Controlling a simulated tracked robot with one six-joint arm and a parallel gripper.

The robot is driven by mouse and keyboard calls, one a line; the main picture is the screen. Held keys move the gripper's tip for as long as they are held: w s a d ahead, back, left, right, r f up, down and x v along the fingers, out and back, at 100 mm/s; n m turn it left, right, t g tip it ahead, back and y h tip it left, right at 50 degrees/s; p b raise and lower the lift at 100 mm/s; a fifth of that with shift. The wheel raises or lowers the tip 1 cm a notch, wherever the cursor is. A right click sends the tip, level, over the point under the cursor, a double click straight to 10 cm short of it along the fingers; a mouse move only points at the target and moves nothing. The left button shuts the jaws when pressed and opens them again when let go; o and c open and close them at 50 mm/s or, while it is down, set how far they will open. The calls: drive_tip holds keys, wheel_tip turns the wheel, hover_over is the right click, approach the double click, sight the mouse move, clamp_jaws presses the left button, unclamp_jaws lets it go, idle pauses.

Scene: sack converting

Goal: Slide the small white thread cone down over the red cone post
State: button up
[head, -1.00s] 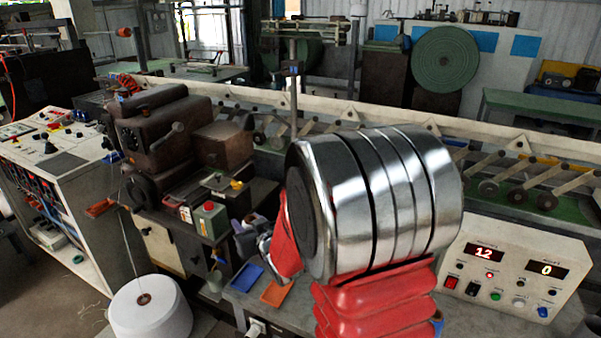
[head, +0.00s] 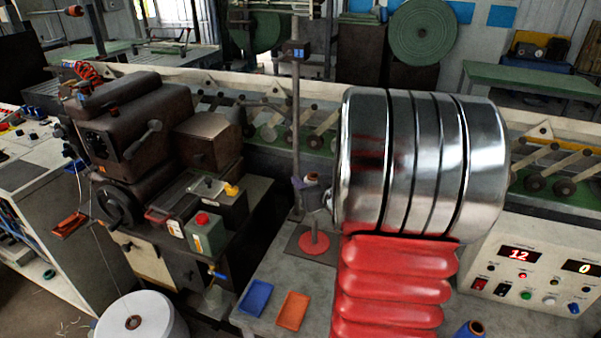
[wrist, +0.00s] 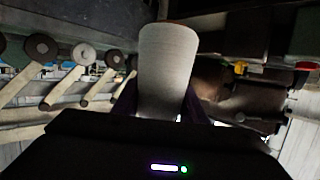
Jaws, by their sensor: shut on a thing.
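The small white thread cone (wrist: 167,60) stands up between my gripper's dark purple fingers in the wrist view. My gripper (head: 312,190) is shut on it; in the head view it is small and partly hidden by my arm's chrome housing. The red cone post (head: 315,244) shows a round red base with a short grey stem, on a dark plate at the left of my arm. The gripper and cone appear right above the stem in the head view. I cannot tell whether the cone is around the stem or only above or in front of it.
A tall grey pole (head: 296,120) rises just behind the red post. A blue tray (head: 255,296) and an orange tray (head: 292,310) lie in front of it. A brown machine (head: 140,125) stands left. A control box (head: 530,270) is at right, and a blue cone (head: 470,329) at the front edge.

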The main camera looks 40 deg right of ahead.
drive_tip(key=shift+s+d, duration=0.2)
drive_tip(key=shift+d, duration=0.25)
drive_tip(key=shift+f, duration=2.2)
drive_tip(key=shift+f, duration=5.05)
